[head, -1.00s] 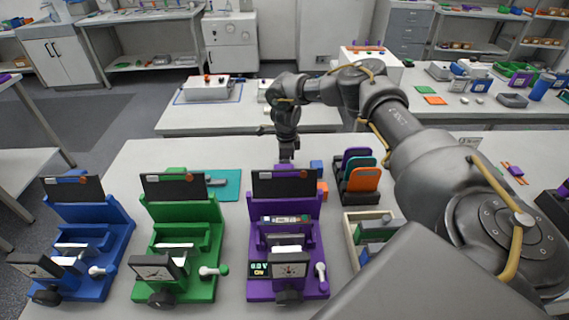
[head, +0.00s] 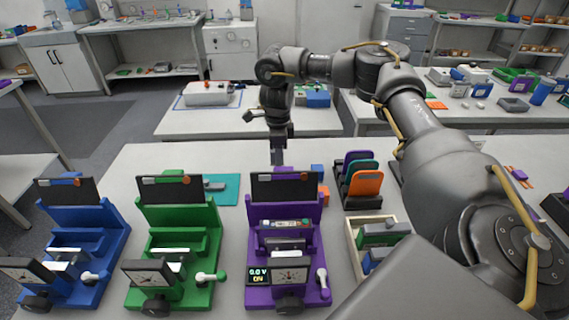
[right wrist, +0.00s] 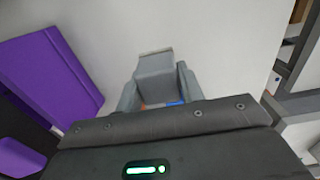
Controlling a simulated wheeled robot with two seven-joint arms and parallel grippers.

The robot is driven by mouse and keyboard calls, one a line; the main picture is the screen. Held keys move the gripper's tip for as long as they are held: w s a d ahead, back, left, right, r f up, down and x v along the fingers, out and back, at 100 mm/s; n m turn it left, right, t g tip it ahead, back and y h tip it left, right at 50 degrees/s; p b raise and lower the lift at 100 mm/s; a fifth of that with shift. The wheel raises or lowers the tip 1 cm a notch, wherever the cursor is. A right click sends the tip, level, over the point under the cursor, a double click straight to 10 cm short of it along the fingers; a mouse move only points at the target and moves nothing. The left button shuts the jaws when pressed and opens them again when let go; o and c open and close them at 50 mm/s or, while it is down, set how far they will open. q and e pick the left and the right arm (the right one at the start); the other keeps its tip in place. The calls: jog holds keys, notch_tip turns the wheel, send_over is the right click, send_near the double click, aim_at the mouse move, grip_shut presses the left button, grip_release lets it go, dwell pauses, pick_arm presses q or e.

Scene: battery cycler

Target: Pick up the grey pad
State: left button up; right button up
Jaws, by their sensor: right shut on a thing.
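A grey pad (right wrist: 155,76) shows in the right wrist view as a plain grey block between my two fingers. My right gripper (right wrist: 157,95) is shut on it. In the head view my right gripper (head: 277,153) points down behind the purple cycler (head: 286,220), just above its dark back panel. The lower tips and most of the pad are hard to make out there. My left gripper is not in view.
A blue cycler (head: 78,228) and a green cycler (head: 178,225) stand to the left. A teal mat (head: 229,191) lies behind them. A rack (head: 345,193) and an open tray (head: 352,232) stand right of the purple cycler. Orange (head: 323,191) and blue blocks lie close behind it.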

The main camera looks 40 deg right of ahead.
jog(key=s+a+r+b, duration=0.1)
jog(key=s+a+r, duration=0.2)
jog(key=a, duration=0.5)
jog(key=shift+s+a+r, duration=0.25)
jog(key=shift+r, duration=0.3)
